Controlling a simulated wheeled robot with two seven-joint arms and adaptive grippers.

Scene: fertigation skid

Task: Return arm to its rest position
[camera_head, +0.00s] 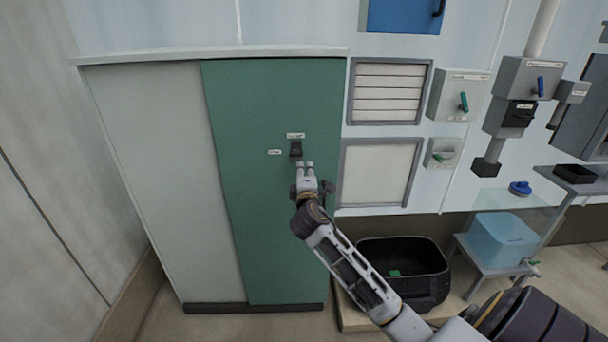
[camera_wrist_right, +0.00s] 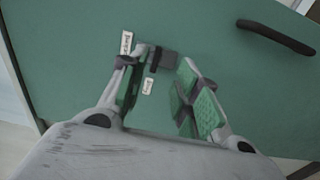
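My right arm (camera_head: 352,268) reaches up from the lower right toward the green cabinet door (camera_head: 245,220). My right gripper (camera_head: 306,168) is in front of the door, just below a small dark latch-like fitting (camera_head: 296,148). In the right wrist view my right gripper (camera_wrist_right: 164,78) has its fingers apart, with green pads and nothing held between them. The dark fitting (camera_wrist_right: 164,60) shows beyond the fingertips; I cannot tell whether they touch it. My left gripper is not in view.
A dark handle (camera_wrist_right: 276,37) is on the door in the right wrist view. Right of the cabinet are a louvred panel (camera_head: 388,92) and switch boxes (camera_head: 459,95). Below stand a black tub (camera_head: 402,290) and a blue container (camera_head: 502,240) on a low stand.

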